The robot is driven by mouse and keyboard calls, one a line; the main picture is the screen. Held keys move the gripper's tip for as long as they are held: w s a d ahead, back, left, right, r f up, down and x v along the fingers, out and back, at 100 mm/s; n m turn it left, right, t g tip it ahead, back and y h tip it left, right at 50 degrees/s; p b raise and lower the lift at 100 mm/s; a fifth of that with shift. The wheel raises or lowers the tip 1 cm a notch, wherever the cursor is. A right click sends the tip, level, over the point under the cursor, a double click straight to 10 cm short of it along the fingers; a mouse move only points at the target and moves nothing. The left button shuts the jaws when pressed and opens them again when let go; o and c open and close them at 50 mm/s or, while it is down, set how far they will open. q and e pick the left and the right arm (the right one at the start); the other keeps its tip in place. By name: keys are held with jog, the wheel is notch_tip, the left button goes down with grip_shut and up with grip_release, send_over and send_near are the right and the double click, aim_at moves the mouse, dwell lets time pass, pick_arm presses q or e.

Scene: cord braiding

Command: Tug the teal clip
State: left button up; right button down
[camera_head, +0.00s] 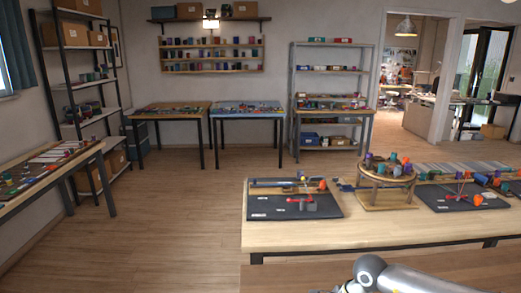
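I cannot single out a teal clip with certainty at this distance. A round wooden braiding stand (386,179) stands on the wooden table (345,235), with purple, orange and teal pieces around its top. A black board (292,213) with a red piece (300,199) lies left of the stand. Another black board (455,205) lies to its right, with a red piece and an orange bobbin (478,200). A grey link of my arm shows at the bottom right, apart from these things. Neither gripper's fingers show.
A bare wooden surface (480,268) lies in front of the table. Side tables (165,112) and a metal shelf (331,88) stand at the back wall. A long bench (45,172) stands at the left. The floor (170,220) left of the table is clear.

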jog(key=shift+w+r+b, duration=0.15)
jog(key=shift+b, duration=0.15)
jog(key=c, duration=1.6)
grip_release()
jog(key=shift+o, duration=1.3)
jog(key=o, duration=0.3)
